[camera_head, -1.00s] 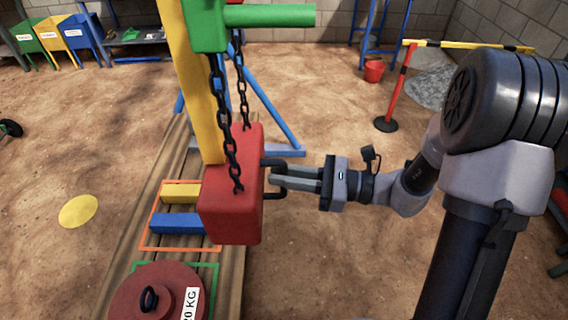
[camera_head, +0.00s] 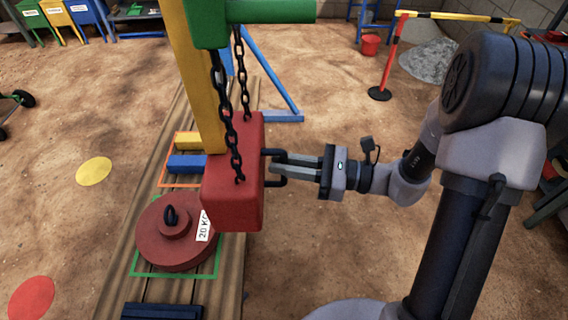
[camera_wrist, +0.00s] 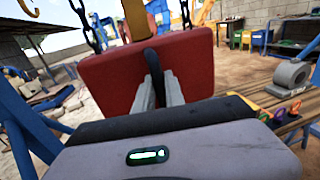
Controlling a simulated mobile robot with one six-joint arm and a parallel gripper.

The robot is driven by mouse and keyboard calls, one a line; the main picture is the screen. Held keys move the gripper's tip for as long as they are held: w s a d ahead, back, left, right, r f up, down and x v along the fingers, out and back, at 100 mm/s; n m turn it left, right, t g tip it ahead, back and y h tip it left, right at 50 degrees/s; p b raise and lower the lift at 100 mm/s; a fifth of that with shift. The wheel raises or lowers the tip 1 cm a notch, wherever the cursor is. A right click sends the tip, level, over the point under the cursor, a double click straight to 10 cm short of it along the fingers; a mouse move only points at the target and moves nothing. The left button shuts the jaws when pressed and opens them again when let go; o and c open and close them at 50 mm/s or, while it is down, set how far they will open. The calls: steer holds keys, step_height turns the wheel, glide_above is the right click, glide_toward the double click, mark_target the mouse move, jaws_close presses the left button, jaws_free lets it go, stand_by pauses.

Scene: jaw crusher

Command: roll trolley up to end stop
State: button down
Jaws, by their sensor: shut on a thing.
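A green body (camera_head: 205,24) with a green round bar (camera_head: 270,10) shows at the top of the head view. I take it to be the trolley. Black chains (camera_head: 246,75) run from it down to a red block (camera_head: 232,185). The block has a black handle (camera_head: 274,182) on its right side. My gripper (camera_head: 278,168) is shut on this handle, reaching in from the right. In the wrist view the handle (camera_wrist: 153,62) stands between my fingers, with the red block (camera_wrist: 110,82) behind. I cannot make out the end stop.
A yellow bar (camera_head: 200,80) stands behind the chains. Below, a red 20 KG weight (camera_head: 172,240) sits in a green outline on planks (camera_head: 115,270). A blue frame (camera_head: 270,80) stands behind. A red-and-yellow barrier (camera_head: 392,58) is at back right. Open dirt lies between.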

steer(key=shift+s+a+f, duration=0.1)
steer(key=shift+s, duration=0.1)
steer(key=c, duration=1.8)
jaws_free()
steer(key=o, duration=0.4)
steer(key=shift+s, duration=0.3)
steer(key=shift+w, duration=0.1)
steer(key=p+v, duration=0.3)
steer(key=v, duration=1.4)
steer(key=shift+d+p, duration=0.25)
steer(key=shift+p, duration=0.15)
